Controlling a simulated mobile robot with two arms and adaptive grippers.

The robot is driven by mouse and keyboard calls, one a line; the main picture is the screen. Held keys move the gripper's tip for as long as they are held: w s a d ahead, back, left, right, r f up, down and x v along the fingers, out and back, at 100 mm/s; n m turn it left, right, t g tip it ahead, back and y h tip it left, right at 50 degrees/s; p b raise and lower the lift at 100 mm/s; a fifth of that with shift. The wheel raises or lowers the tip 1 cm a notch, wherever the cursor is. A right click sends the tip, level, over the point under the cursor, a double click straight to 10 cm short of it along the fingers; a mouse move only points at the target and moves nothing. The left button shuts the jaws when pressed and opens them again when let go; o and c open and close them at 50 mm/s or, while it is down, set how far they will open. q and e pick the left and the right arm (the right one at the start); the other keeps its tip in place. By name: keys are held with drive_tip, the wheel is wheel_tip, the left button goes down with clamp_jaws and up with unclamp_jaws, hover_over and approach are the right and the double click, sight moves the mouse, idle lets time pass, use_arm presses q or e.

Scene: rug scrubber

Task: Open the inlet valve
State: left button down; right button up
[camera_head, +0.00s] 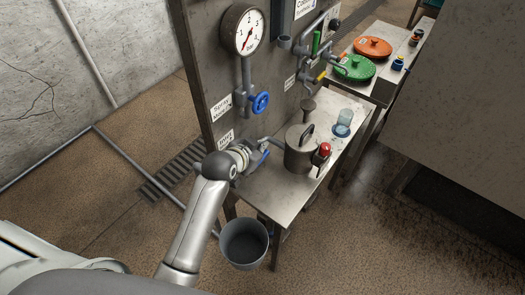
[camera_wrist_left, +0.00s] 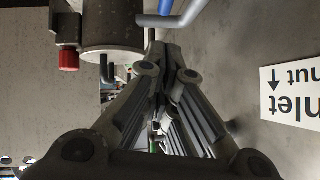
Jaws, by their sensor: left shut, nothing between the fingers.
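The inlet valve shows as a small blue handle (camera_head: 264,155) on a grey pipe low on the metal panel, by a white label (camera_head: 226,143). In the wrist view, part of a blue piece (camera_wrist_left: 166,6) shows at the top edge beside the grey pipe, and the "Inlet" label (camera_wrist_left: 292,92) appears upside down with "shut" and an arrow. My left gripper (camera_head: 250,158) is at the valve, partly hiding it; its fingers (camera_wrist_left: 166,75) are shut and empty. Whether they touch the handle I cannot tell. My right gripper is not in view.
A grey metal pot (camera_head: 299,158) with a red-topped fitting (camera_head: 324,150) stands on the bench (camera_head: 270,200) right of the gripper. A blue handwheel (camera_head: 260,102) and a gauge (camera_head: 248,30) are above. A bucket (camera_head: 244,243) stands below. A glass (camera_head: 344,118) sits farther back.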

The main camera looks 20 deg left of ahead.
sight(267, 153)
use_arm(q)
drive_tip(key=shift+w+f+p, duration=0.1)
drive_tip(key=shift+w+f, duration=0.5)
drive_tip(key=shift+f, duration=0.4)
drive_tip(key=shift+w+f+p, duration=0.1)
drive_tip(key=shift+w+f, duration=0.45)
drive_tip(key=shift+f, duration=0.45)
drive_tip(key=shift+w+f+p, duration=0.1)
drive_tip(key=shift+w+f, duration=0.5)
drive_tip(key=shift+f, duration=0.4)
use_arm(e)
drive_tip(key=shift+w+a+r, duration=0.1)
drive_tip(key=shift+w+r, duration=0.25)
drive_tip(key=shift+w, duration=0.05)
use_arm(q)
drive_tip(key=shift+w+f, duration=0.2)
drive_tip(key=shift+f, duration=0.6)
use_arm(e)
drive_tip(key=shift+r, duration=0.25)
use_arm(q)
drive_tip(key=shift+p, duration=0.3)
